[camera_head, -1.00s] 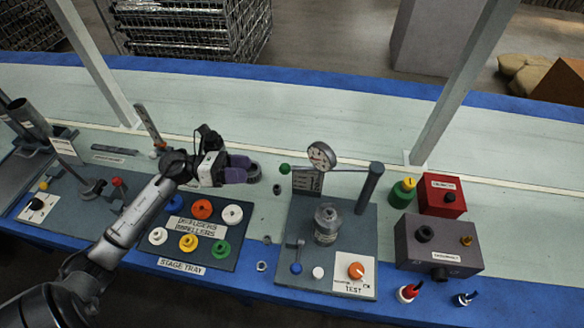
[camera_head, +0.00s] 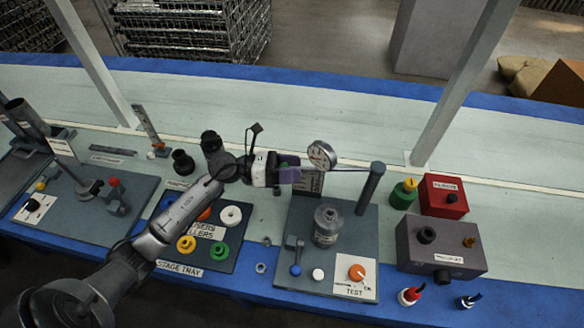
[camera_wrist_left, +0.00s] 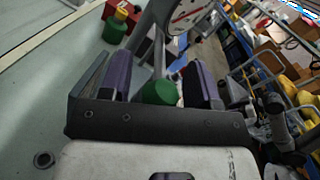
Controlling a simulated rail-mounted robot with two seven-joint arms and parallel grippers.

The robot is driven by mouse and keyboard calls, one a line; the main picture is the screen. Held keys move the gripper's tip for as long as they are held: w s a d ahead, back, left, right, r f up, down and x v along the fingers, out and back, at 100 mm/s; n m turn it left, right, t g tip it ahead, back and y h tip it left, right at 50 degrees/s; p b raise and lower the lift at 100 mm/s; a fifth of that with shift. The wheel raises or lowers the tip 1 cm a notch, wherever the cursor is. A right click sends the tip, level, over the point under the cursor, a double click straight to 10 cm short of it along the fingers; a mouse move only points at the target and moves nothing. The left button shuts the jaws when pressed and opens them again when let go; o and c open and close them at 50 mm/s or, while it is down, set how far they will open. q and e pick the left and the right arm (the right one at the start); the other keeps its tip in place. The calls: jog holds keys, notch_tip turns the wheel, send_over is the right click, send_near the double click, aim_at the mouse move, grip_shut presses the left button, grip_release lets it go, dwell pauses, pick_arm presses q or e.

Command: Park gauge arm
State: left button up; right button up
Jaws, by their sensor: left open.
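The gauge arm is a thin horizontal bar (camera_head: 350,169) on a grey post (camera_head: 370,188), with a round white-faced gauge (camera_head: 321,155) on it. The gauge face also shows at the top of the left wrist view (camera_wrist_left: 187,12). My left gripper (camera_head: 291,175) is at the bar's free left end, over the test stand (camera_head: 292,219). In the left wrist view, the arm's green ball knob (camera_wrist_left: 160,93) sits between the two purple fingers, which are open. In the head view the gripper hides the knob. My right gripper is in neither view.
A clear cylinder (camera_head: 326,225) stands on the test stand below the bar. A green container (camera_head: 403,193), red box (camera_head: 443,195) and grey box (camera_head: 440,246) stand to the right. The stage tray (camera_head: 229,250) lies under my left arm. The bench behind is clear.

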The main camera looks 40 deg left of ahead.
pick_arm(q)
jog(key=shift+c, duration=0.5)
grip_shut()
